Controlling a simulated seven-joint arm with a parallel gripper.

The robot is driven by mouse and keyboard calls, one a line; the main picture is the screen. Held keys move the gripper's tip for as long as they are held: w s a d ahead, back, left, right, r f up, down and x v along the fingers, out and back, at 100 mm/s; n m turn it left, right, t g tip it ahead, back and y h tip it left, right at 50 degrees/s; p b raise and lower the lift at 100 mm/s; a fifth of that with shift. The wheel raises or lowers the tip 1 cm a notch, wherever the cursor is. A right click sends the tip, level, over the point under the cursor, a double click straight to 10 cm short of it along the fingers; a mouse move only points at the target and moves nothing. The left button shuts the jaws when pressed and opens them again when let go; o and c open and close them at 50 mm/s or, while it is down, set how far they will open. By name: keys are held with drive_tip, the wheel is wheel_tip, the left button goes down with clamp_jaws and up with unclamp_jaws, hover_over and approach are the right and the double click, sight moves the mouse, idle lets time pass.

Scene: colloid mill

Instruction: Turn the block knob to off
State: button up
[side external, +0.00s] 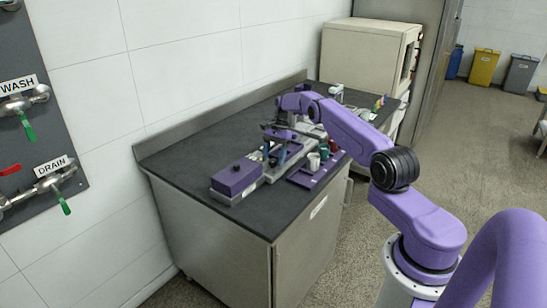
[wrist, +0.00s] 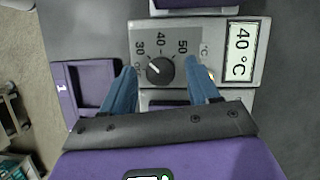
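The block knob (wrist: 160,71) is a round dark dial on a grey panel (wrist: 140,32), seen in the wrist view. Its dial plate is marked 30, 40 and 50 with °C; lettering at its lower left is partly hidden by my left finger. A light pointer mark shows on the knob, towards its left side. My gripper (wrist: 161,70) is open, with one blue finger on each side of the knob and a visible gap to it on both sides. In the side view my gripper (side external: 283,135) is low over the equipment on the bench; the knob cannot be made out there.
A 40 °C label (wrist: 240,52) sits right of the dial. A purple tray marked 1 (wrist: 88,85) lies to the left. In the side view a purple block (side external: 236,178) stands on the dark bench (side external: 180,158), whose front left is clear.

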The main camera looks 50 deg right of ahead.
drive_tip(key=shift+v, duration=1.6)
wheel_tip(320, 180, up, 7)
drive_tip(key=shift+a, duration=0.1)
drive_tip(key=m+h, duration=0.2)
drive_tip(key=h, duration=0.7)
approach(273, 160)
drive_tip(key=shift+t, duration=0.3)
drive_tip(key=x, duration=0.8)
drive_tip(key=shift+s+a+f, duration=0.1)
drive_tip(key=shift+s+a, duration=0.1)
drive_tip(key=shift+s, duration=0.1)
